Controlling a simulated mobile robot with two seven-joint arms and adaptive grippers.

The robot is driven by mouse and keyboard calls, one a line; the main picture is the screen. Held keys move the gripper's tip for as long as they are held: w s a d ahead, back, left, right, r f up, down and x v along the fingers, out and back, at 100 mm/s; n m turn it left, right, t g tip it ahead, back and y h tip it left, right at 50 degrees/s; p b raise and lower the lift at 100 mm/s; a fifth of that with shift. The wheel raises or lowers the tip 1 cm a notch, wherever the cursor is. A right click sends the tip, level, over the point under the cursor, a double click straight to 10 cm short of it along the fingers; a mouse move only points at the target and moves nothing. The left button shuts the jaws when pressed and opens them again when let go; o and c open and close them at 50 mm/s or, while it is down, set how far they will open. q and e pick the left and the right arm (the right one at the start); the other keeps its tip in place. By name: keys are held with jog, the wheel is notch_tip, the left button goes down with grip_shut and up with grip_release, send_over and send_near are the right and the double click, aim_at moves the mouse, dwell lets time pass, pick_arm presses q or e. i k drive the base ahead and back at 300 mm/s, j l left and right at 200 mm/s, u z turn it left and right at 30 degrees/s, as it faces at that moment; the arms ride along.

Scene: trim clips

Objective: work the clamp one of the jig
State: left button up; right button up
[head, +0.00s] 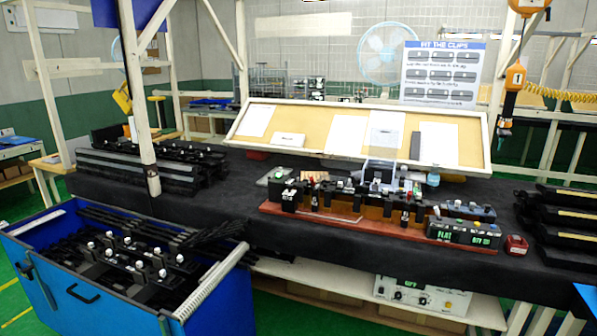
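The jig (400,237) is a long reddish-brown base on the black-covered bench, right of the middle of the head view. Several dark blocks and upright clamp-like fittings with pale tips stand along it. A dark box (462,234) with green lettering, in part reading "FLAT", is at its right front end. I cannot tell which fitting is clamp one, or whether any clamp is open or shut. Neither of my grippers shows in this view.
A slanted board (275,125) with papers stands behind the jig. A blue bin (90,310) of black trim parts is at the lower left. Black parts are stacked at the bench's left (140,172) and right (565,215). A small red item (516,245) lies right of the jig.

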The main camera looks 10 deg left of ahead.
aim_at(312, 182)
jog(key=i+l+u, duration=0.15)
jog(key=i, duration=0.35)
jog(key=i+l+u, duration=0.2)
jog(key=i, duration=0.25)
jog(key=i+l+u, duration=0.15)
jog(key=i, duration=0.35)
